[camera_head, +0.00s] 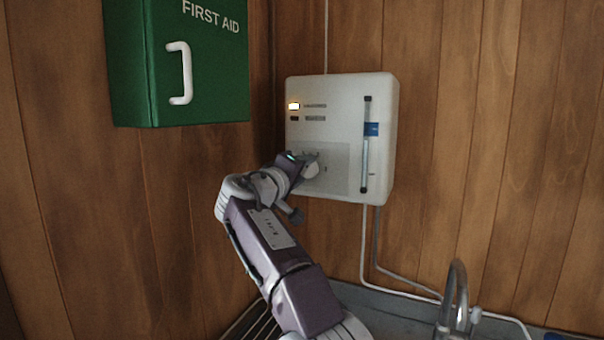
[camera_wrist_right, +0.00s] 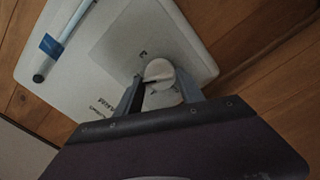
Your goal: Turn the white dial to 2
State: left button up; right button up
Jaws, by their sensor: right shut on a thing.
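The white dial (camera_wrist_right: 159,73) sits on the front panel of a white wall unit (camera_head: 337,88). In the right wrist view the dial is between the two fingers of my right gripper (camera_wrist_right: 160,92), which is shut on it. A numeral shows just beside the dial, but the dial's setting is too small to read. In the head view my right gripper (camera_head: 308,166) reaches the unit's lower left panel and hides most of the dial. My left gripper is not in view.
A green first aid box (camera_head: 200,70) hangs at upper left, close above my arm. A metal tap (camera_head: 457,290) and sink are at lower right.

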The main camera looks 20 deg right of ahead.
jog(key=shift+f, duration=0.25)
dwell(0.3)
jog(key=o, duration=1.4)
jog(key=shift+c, duration=0.2)
jog(key=shift+s+r, duration=0.15)
jog(key=shift+a, duration=0.1)
jog(key=b+v, duration=0.2)
jog(key=v, duration=0.7)
jog(key=shift+b, duration=0.4)
